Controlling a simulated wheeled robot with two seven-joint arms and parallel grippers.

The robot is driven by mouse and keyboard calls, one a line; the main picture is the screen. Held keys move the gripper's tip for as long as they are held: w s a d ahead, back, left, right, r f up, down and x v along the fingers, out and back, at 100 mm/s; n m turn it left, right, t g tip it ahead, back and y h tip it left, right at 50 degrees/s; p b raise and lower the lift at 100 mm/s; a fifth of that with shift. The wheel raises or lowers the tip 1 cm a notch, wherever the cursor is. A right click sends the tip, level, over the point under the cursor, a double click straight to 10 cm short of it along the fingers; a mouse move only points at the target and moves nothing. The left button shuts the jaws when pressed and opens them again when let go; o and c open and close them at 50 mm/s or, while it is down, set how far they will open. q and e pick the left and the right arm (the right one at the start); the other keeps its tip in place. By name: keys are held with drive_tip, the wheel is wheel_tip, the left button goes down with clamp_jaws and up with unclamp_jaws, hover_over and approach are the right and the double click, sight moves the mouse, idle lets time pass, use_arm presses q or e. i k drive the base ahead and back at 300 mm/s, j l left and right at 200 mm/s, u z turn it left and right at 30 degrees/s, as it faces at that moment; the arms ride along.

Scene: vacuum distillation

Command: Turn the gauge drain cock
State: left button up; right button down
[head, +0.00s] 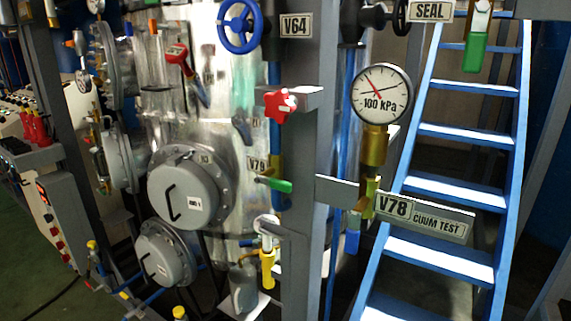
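A round white pressure gauge (381,94) marked "100 kPa" stands upright at the right of centre in the head view. A brass fitting (374,146) joins it from below. Under that, a small yellow-brass cock (368,194) sits at the grey bracket, just left of the tag "V78" (393,206). Its handle position is hard to tell at this size. A plate reading "CUUM TEST" (440,226) lies to the right, its first letters covered by the V78 tag. Neither of my grippers is in view.
A grey post (305,170) stands left of the gauge, with a red knob (281,104) and a green-handled valve (274,185) near it. A blue wheel (239,27) is above. Blue stairs (460,190) rise behind the bracket. A steel vessel (225,100) fills the left.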

sight(245, 241)
drive_tip(key=i+j+z, duration=0.15)
drive_tip(key=j, duration=0.25)
drive_tip(key=i+j+z, duration=0.2)
drive_tip(key=j, duration=0.15)
drive_tip(key=j+z, duration=0.15)
drive_tip(key=j, duration=0.25)
